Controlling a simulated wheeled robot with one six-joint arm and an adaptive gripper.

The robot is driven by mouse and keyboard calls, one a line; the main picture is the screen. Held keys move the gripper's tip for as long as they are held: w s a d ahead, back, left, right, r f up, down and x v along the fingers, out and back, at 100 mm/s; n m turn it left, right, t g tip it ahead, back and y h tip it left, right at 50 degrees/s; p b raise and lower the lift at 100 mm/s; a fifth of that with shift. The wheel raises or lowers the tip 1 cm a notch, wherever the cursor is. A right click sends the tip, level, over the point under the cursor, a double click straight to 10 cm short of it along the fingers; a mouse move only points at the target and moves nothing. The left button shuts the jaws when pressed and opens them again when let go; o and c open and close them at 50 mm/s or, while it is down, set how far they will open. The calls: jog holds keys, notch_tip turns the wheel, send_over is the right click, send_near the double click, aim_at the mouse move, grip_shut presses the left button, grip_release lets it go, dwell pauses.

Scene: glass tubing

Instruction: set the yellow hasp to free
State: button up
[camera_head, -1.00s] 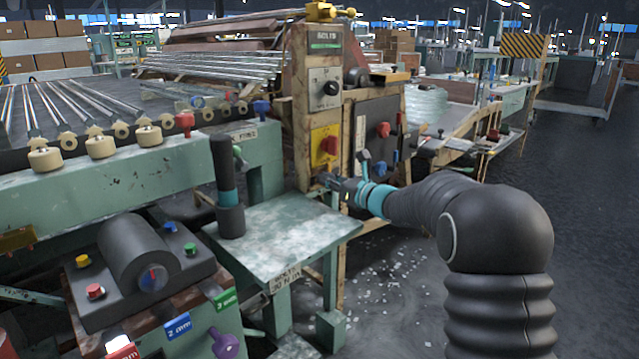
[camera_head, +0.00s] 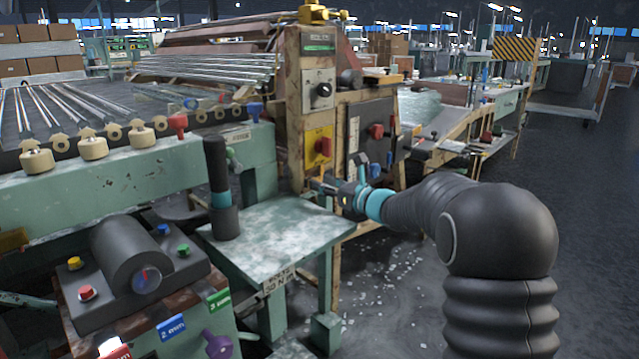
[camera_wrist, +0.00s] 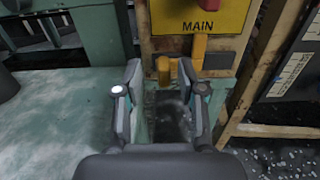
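The yellow hasp (camera_wrist: 165,70) is a bent yellow piece just below the yellow MAIN plate in the wrist view. One part stands upright against the panel and another reaches towards me. My gripper (camera_wrist: 160,73) is open, with one finger on each side of the hasp's near part. The right finger overlaps some of the hasp, and I cannot tell whether it touches. In the head view my gripper (camera_head: 322,184) is at the foot of the machine's post, below the yellow plate, and the hasp is too small there to make out clearly.
The yellow MAIN plate (camera_wrist: 198,15) with a red knob (camera_head: 324,147) is just above. A dark panel (camera_wrist: 295,60) on a wooden frame stands to the right. A green side table (camera_head: 275,240) is close on the left, with a dark cylinder (camera_head: 222,185) upright on it.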

jog(key=v, duration=1)
jog(key=shift+s, duration=0.15)
jog(key=s+a+f+n+g+h, duration=0.15)
jog(key=s+n+g, duration=0.25)
jog(key=s+n, duration=0.55)
jog(key=s+a+n+g+h, duration=0.25)
jog(key=s+n, duration=0.25)
jog(key=s, duration=0.9)
jog(key=s+d+f+n+h, duration=0.2)
jog(key=s+d+n+h, duration=0.2)
jog(key=s+d+n, duration=0.2)
jog(key=s+d+f+n+h+p, duration=0.1)
jog(key=s+d+f+n+h, duration=0.2)
jog(key=s, duration=0.8)
jog(key=d+n+h, duration=0.2)
jog(key=d+n, duration=0.1)
jog(key=d, duration=0.1)
jog(key=shift+s+d+f, duration=0.15)
jog(key=shift+d+f, duration=0.15)
